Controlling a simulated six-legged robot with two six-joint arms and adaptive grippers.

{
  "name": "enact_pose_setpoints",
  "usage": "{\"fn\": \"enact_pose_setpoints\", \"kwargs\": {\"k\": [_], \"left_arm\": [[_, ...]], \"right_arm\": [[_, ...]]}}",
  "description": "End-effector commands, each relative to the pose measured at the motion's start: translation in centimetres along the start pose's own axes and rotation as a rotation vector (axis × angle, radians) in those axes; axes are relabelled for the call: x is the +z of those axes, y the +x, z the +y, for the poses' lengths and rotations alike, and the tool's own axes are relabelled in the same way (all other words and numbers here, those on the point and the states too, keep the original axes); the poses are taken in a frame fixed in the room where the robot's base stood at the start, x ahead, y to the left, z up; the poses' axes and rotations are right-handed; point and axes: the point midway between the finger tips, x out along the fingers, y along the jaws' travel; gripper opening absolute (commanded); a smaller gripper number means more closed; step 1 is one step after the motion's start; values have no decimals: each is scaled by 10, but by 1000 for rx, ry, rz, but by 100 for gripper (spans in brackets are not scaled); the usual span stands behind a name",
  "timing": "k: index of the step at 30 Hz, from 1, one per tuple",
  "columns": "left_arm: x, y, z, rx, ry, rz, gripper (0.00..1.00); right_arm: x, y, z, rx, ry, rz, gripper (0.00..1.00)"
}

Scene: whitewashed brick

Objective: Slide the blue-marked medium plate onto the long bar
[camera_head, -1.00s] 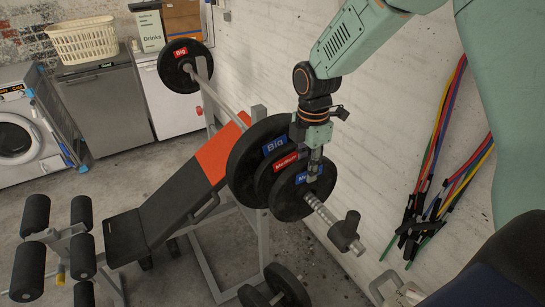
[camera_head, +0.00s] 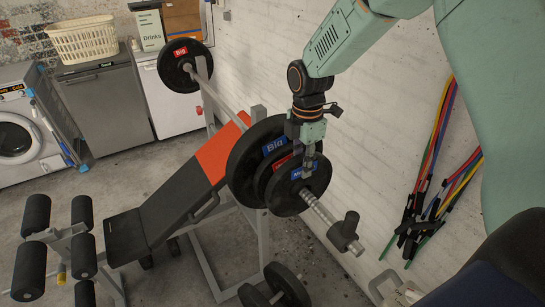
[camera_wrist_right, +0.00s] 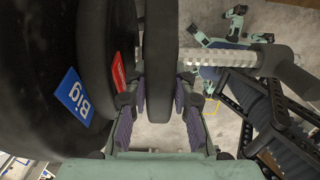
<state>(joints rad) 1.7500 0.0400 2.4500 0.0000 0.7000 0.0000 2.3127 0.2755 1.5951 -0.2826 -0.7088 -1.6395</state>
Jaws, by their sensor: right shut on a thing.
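The blue-marked medium plate (camera_head: 287,200) is around the near sleeve of the long bar (camera_head: 320,212), outermost of the plates there. My right gripper (camera_head: 308,166) is shut on its upper rim. In the right wrist view the plate (camera_wrist_right: 161,45) stands edge-on between the fingers (camera_wrist_right: 162,100). Inward of it are a red-marked plate (camera_wrist_right: 122,65) and a larger plate with a blue "Big" label (camera_wrist_right: 74,94). A narrow gap shows between the held plate and the red-marked one. My left gripper is not in view.
A black clamp-like piece (camera_head: 345,232) sits near the bar's outer end. The weight bench (camera_head: 165,205) stands left of the plates. Coloured bands (camera_head: 440,185) hang on the white wall at right.

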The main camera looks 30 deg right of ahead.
Motion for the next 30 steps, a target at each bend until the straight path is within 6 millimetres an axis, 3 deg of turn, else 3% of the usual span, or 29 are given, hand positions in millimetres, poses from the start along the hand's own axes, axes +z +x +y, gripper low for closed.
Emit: {"fn": "enact_pose_setpoints", "kwargs": {"k": [13,14,15,22,30], "left_arm": [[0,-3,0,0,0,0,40],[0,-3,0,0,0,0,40],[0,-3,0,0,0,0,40],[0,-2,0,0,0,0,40],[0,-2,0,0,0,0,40]], "right_arm": [[1,-5,14,10,1,-3,0],[1,-5,14,10,1,-3,27],[1,-5,14,10,1,-2,30],[1,-3,13,7,1,-2,50],[0,-1,12,6,1,-1,51]]}}
